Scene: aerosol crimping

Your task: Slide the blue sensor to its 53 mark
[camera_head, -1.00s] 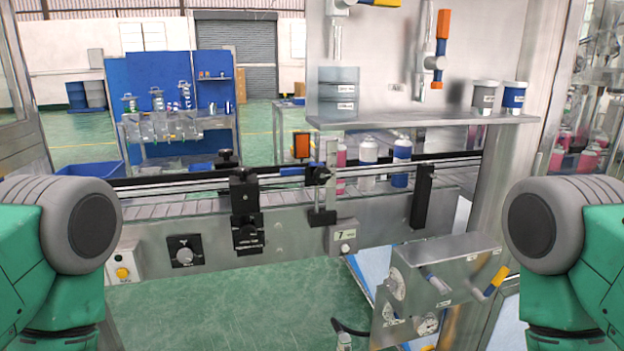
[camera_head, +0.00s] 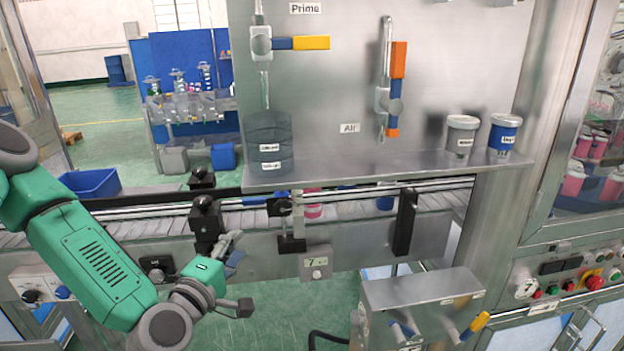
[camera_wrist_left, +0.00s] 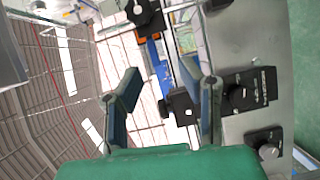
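I cannot pick out a blue sensor or its 53 mark with certainty. A black block with a knob (camera_head: 206,216) sits on the conveyor's front rail, and its scale is too small to read. My left gripper (camera_head: 237,249) is just to the right of and below this block, apart from it as far as I can tell. In the left wrist view the gripper (camera_wrist_left: 165,82) has its two blue-padded fingers spread, with nothing held. A black block (camera_wrist_left: 181,106) shows behind the gap between them. My right gripper is out of view.
A metal box with levers (camera_head: 420,300) stands front right. Knobs (camera_wrist_left: 237,95) line the conveyor front in the wrist view.

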